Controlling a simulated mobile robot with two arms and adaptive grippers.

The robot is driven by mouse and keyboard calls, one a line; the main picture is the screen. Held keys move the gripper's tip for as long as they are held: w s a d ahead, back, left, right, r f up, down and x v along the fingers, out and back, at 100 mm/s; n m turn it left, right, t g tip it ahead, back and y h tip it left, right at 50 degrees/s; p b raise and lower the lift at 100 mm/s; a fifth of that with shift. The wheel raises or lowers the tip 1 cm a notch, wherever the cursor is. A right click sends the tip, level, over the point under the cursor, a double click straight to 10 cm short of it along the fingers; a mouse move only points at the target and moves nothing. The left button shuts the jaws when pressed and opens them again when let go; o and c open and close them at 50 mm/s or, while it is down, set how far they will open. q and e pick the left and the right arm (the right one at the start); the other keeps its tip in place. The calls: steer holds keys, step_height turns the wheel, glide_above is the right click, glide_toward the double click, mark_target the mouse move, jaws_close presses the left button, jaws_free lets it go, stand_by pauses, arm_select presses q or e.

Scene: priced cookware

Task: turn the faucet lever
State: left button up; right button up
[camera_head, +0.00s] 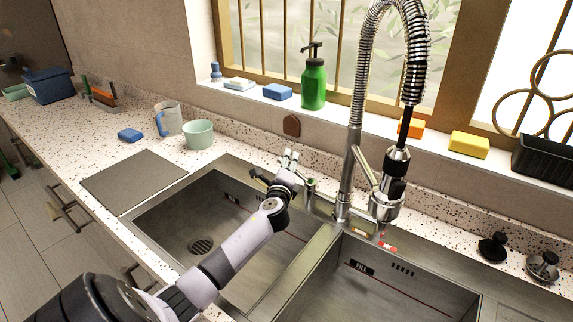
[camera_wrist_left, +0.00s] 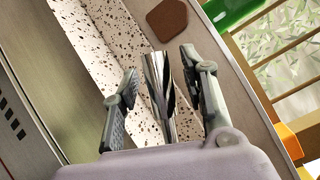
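The chrome faucet lever (camera_head: 289,158) stands up behind the divider end of the left sink, left of the tall spring-neck faucet (camera_head: 347,180). My left gripper (camera_head: 284,177) reaches over the left sink to it. In the left wrist view the lever (camera_wrist_left: 158,85) stands between the two spread fingers of my left gripper (camera_wrist_left: 163,95). Gaps show on both sides of it, so the fingers look open and clear of it. The lever's base is hidden by the gripper body. My right gripper is in neither view.
A double steel sink (camera_head: 230,225) lies below. A green soap bottle (camera_head: 314,78), sponges (camera_head: 469,144) and a black planter (camera_head: 543,158) line the sill. Cups (camera_head: 198,134) and a grey mat (camera_head: 134,181) are on the left counter. Black stoppers (camera_head: 493,247) stand at right.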

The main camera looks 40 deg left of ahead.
arm_select(q)
jaws_close()
stand_by(0.3)
stand_by(0.4)
